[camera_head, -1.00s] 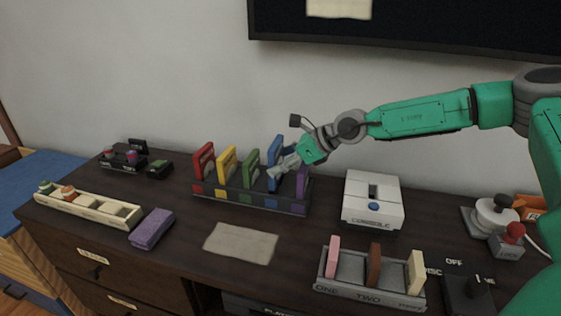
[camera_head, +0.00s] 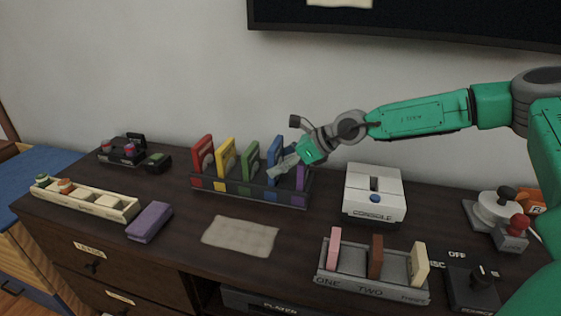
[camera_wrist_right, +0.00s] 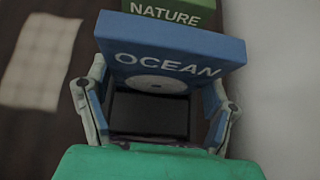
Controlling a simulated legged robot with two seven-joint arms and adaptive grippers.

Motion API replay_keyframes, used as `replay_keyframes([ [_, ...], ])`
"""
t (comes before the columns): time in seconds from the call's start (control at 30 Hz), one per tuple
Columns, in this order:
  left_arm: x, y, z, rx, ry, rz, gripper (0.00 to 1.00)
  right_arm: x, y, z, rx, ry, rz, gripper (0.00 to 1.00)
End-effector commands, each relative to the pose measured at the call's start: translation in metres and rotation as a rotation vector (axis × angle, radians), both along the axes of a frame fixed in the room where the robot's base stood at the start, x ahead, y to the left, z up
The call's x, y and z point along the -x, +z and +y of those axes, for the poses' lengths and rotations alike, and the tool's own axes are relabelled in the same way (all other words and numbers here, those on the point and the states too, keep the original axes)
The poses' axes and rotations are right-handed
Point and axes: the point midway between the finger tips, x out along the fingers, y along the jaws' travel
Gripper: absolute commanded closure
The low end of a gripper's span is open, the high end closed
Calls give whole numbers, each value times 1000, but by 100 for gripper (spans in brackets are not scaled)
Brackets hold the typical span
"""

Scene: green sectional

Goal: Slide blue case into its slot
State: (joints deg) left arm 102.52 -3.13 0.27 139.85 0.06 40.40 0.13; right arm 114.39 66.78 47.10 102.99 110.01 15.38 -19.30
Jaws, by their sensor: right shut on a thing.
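My left gripper is not in view.
Red (camera_head: 202,157) and yellow (camera_head: 225,161) cases stand in the same rack. A white console (camera_head: 373,193) is to the right, a grey rack (camera_head: 372,290) in front right. A purple block (camera_head: 149,222) and beige cloth (camera_head: 240,236) lie in front. A wall is close behind.

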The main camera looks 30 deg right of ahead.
Motion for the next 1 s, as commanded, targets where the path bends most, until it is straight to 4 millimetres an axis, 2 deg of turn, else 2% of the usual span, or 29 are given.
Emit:
replay_keyframes([
  [0.27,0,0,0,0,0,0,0,0,-1,0,1,1,2,73],
  [0.8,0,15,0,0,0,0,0,0,22,0,1,1,0,73],
  [1.0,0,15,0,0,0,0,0,0,22,0,0,0,0,73],
])
